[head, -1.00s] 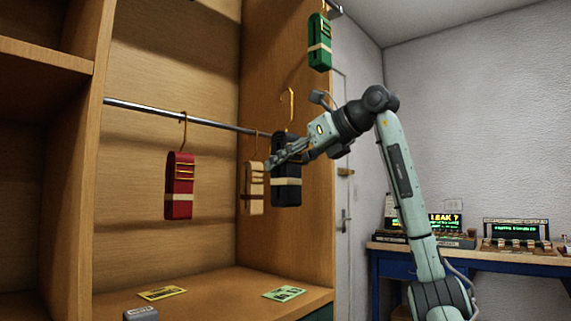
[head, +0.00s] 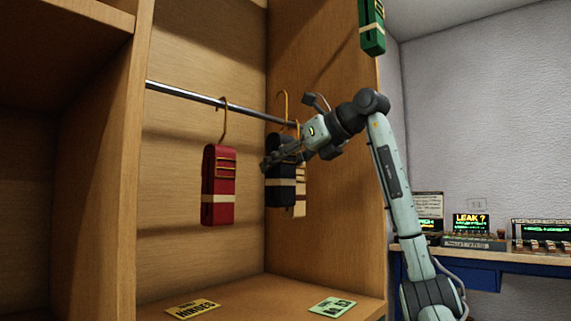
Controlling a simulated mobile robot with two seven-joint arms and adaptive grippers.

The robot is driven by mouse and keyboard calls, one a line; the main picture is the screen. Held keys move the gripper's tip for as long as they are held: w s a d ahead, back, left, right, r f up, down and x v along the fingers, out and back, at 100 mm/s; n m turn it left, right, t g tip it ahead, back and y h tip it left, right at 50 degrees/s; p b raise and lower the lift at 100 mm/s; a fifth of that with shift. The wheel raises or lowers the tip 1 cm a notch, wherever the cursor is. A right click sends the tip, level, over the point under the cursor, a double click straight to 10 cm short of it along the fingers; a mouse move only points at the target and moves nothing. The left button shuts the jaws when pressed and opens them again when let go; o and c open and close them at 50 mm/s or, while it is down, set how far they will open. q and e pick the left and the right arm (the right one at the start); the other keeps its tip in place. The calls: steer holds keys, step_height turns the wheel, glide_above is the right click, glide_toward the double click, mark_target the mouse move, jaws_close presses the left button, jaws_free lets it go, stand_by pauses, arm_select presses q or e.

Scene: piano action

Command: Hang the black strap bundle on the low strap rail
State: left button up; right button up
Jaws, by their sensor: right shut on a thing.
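The black strap bundle (head: 281,192) has a cream band and a gold hook and hangs upright in my right gripper (head: 270,162). That gripper is shut on its upper part. The gold hook (head: 283,104) rises above the gripper and overlaps the low strap rail (head: 205,98) in the head view; I cannot tell whether it is over or in front of the rail. A red strap bundle (head: 219,185) hangs on the rail to the left. A cream strap bundle (head: 300,199) is mostly hidden behind the black one. My left gripper is not in view.
A green strap bundle (head: 371,26) hangs high at the cabinet's right front edge. Yellow (head: 193,308) and green (head: 332,306) cards lie on the cabinet floor. The rail is free left of the red bundle. A blue workbench (head: 480,262) stands at the right.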

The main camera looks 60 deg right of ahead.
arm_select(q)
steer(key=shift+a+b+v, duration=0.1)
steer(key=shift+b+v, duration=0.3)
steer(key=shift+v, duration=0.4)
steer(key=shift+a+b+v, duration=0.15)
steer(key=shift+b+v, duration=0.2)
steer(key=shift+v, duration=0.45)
arm_select(e)
steer(key=x, duration=0.6)
steer(key=shift+w+f, duration=0.2)
steer(key=shift+f, duration=0.15)
steer(key=o, duration=1.4)
steer(key=v, duration=1.2)
